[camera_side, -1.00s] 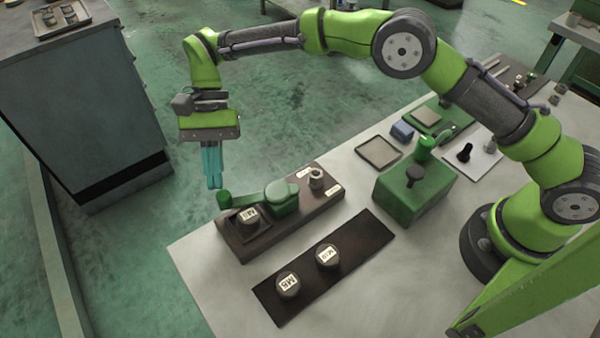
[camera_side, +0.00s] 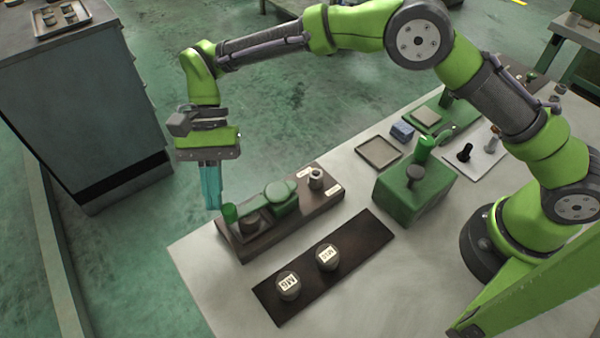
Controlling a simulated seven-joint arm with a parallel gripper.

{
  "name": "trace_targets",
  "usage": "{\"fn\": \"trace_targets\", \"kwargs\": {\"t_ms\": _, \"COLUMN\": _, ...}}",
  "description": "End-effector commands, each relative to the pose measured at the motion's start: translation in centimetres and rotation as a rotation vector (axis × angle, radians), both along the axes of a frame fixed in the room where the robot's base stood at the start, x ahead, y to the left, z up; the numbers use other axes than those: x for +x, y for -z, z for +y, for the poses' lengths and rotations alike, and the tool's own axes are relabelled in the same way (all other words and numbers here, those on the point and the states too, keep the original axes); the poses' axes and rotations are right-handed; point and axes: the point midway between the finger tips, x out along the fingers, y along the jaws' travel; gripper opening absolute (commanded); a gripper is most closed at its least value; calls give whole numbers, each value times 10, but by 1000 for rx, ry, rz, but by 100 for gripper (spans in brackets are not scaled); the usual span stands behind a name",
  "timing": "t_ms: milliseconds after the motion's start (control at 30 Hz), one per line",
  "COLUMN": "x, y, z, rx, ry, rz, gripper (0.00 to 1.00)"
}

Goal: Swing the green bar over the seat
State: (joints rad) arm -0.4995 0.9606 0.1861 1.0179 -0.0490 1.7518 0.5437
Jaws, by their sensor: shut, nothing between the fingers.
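The green bar (camera_side: 262,203) sits on the dark fixture block (camera_side: 318,207), with its round pivot end (camera_side: 282,191) near the block's middle and an upright green knob (camera_side: 229,211) at its left end. The bar reaches across the seat at the block's left end and hides most of it. A dark round part (camera_side: 250,223) shows in the seat, partly under the bar. My gripper (camera_side: 213,206) is shut and empty, pointing down just left of the knob. I cannot tell whether its fingertips touch the knob.
A dark mat with two labelled round parts, one (camera_side: 288,284) and another (camera_side: 327,256), lies in front of the block. A small metal part (camera_side: 315,179) stands at the block's right end. A green box (camera_side: 414,191) and an empty tray (camera_side: 379,152) are further right.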

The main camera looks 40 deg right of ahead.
Motion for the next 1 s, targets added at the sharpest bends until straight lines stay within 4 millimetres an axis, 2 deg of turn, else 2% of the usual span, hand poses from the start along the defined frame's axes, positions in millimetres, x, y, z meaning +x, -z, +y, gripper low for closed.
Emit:
{"fn": "trace_targets", "kwargs": {"t_ms": 267, "x": 0, "y": 0, "z": 0, "rx": 0, "ry": 0, "rz": 0, "gripper": 0}}
{"fn": "trace_targets", "kwargs": {"t_ms": 433, "x": 7, "y": -9, "z": -4, "rx": 1, "ry": 1, "rz": -2, "gripper": 0}}
{"fn": "trace_targets", "kwargs": {"t_ms": 833, "x": 50, "y": -71, "z": -33, "rx": 1, "ry": 3, "rz": -3, "gripper": 0}}
{"fn": "trace_targets", "kwargs": {"t_ms": 1000, "x": 59, "y": -82, "z": -38, "rx": -1, "ry": -2, "rz": -2, "gripper": 0}}
